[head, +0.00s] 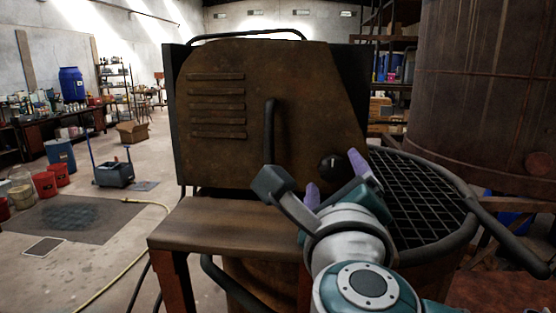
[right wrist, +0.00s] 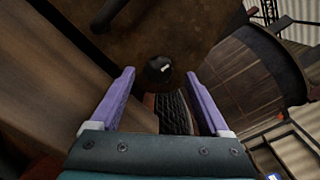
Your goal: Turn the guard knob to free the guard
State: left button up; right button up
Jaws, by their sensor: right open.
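The guard knob (head: 331,164) is a round black knob with a small light mark, low on the right of the rusty brown guard panel (head: 230,120). The panel has slots and a dark vertical handle (head: 270,130). My right gripper (head: 335,178) is open in front of the panel, its purple fingers just below and beside the knob in the head view. In the right wrist view the knob (right wrist: 159,70) lies ahead, between and beyond the open fingers (right wrist: 160,85), and nothing is held. My left gripper is not in view.
A round vat with a black grid top (head: 420,195) stands right of the panel. A brown wooden bench (head: 225,225) is in front of it, left of my right arm. A large rusty tank (head: 490,90) stands behind right. Open floor lies left, with a yellow hose (head: 120,250).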

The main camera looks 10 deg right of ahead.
aim_at(331, 166)
jog(key=shift+x, duration=1.1)
jog(key=shift+c, duration=0.4)
grip_shut()
